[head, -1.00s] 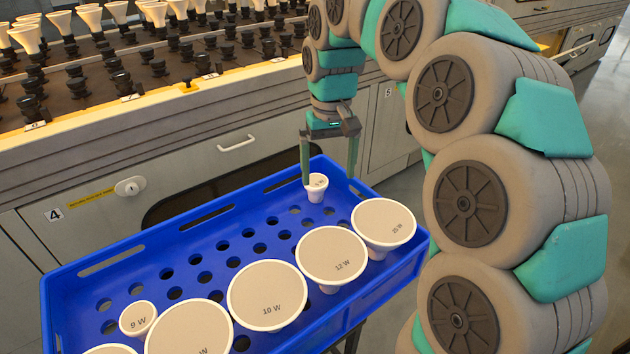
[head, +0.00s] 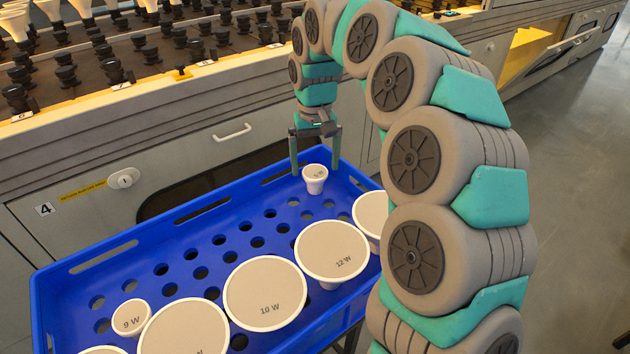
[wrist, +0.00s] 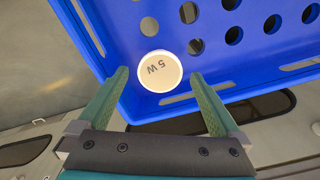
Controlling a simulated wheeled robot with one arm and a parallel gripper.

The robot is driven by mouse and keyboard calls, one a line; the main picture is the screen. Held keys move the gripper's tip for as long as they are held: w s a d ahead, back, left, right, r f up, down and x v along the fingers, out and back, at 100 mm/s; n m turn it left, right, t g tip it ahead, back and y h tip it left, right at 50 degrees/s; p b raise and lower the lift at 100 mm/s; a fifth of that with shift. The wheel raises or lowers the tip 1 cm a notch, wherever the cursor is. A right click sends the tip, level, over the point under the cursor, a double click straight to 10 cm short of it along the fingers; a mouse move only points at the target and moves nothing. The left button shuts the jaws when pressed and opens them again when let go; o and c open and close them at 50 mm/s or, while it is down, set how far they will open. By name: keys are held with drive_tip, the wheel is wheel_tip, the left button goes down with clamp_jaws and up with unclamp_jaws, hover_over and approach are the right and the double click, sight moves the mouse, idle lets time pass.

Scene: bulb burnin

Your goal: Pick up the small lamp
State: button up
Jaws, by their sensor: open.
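The small lamps are white with round flat tops. One (head: 315,177) stands upright at the far right part of the blue crate (head: 110,252); in the wrist view its top (wrist: 159,71) reads 5 W. Another small lamp, marked 9 W (head: 131,316), is at the crate's near left. My gripper (head: 315,166) is open and empty. Its two fingers are apart, and in the wrist view the 5 W lamp lies just beyond and between the fingertips. I cannot tell the exact gap in height.
Large lamps marked 10 W (head: 264,292) and 12 W (head: 332,250) stand along the crate's near side, with others beside them. Behind the crate is a grey bench (head: 150,130) with rows of black sockets and some lamps. The crate's perforated middle is bare.

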drive_tip(key=shift+f, duration=0.8)
drive_tip(key=c, duration=1.3)
